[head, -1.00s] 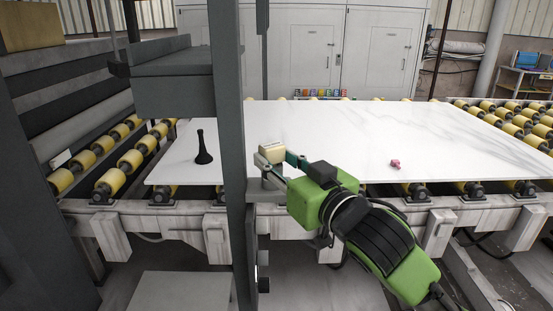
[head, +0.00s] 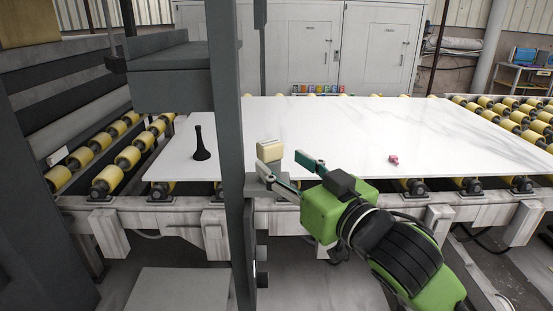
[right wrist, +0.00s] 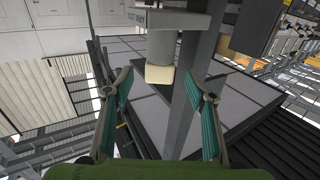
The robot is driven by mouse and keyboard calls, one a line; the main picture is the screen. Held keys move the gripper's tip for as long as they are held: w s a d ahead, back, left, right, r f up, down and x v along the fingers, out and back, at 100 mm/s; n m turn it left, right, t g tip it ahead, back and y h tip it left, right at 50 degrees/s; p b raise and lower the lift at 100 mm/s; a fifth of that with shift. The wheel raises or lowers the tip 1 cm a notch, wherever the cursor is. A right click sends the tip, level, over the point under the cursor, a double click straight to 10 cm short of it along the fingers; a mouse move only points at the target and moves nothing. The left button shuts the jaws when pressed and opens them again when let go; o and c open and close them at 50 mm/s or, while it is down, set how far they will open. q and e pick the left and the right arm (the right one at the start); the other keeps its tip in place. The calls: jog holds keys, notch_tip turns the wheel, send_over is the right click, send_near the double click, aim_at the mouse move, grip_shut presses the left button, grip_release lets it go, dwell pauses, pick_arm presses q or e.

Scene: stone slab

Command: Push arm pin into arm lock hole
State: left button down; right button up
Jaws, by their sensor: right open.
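The likely arm pin is a grey cylinder with a cream block-like end (right wrist: 160,74), seen between my fingers in the right wrist view. Its cream end (head: 270,150) also shows in the head view, beside the tall grey post (head: 233,190). My right gripper (head: 281,163) is open and empty, with its green-padded fingers spread just short of the cream end. There is a gap between the fingers and the pin. I cannot make out the arm lock hole; the cylinder's far end meets a grey bracket (right wrist: 170,20). My left gripper is not in view.
A white marble slab (head: 340,130) lies on yellow rollers behind the post. A black bottle-shaped object (head: 201,147) stands on it, and a small pink object (head: 393,160) lies at its right. A grey box-like machine part (head: 175,78) juts left from the post.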

jog(key=shift+v, duration=1.7)
